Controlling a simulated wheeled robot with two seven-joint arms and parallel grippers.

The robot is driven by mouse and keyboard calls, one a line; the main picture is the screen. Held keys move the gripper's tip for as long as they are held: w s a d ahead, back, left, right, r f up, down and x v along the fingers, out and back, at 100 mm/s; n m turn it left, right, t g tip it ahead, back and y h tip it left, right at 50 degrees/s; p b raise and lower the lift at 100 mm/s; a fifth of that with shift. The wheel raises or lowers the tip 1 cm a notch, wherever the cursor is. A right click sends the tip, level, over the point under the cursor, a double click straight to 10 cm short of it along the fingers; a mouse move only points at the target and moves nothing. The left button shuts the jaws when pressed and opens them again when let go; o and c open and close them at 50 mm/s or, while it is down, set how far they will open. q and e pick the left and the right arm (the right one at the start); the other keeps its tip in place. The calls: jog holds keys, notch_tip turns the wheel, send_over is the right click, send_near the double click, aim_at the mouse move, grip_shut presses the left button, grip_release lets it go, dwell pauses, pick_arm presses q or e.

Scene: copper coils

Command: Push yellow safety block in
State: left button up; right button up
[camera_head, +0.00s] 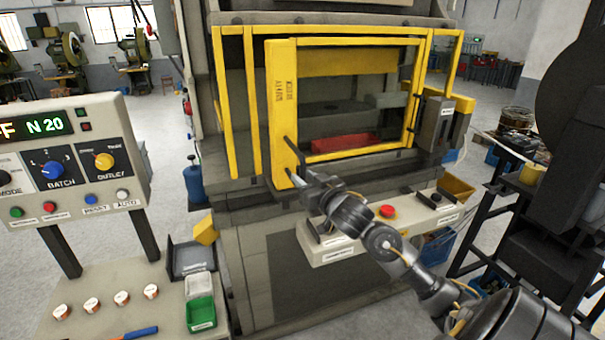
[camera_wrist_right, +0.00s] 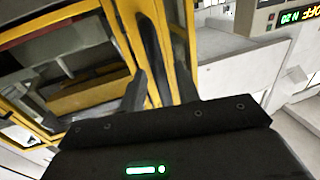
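A yellow upright panel (camera_head: 283,110) with dark lettering stands at the left side of the press's yellow gate frame (camera_head: 345,42); I cannot tell whether it is the safety block. A dark bar handle (camera_head: 290,155) is on its front and also shows in the right wrist view (camera_wrist_right: 150,45). My right gripper (camera_head: 295,174) is at the lower part of this handle. In the wrist view its two fingers (camera_wrist_right: 161,90) stand apart with the handle between them; contact is unclear. A small yellow block (camera_head: 205,231) sits at the press's lower left. My left gripper is out of view.
A red tray (camera_head: 343,144) lies inside the press. A button console (camera_head: 385,222) with a red button is under my right forearm. A control panel (camera_head: 70,155) reading "N 20" stands at left. A dark rack (camera_head: 490,205) stands at right.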

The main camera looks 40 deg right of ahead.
jog(key=shift+w+d, duration=0.1)
jog(key=shift+w, duration=0.55)
grip_shut()
jog(key=shift+w, duration=0.1)
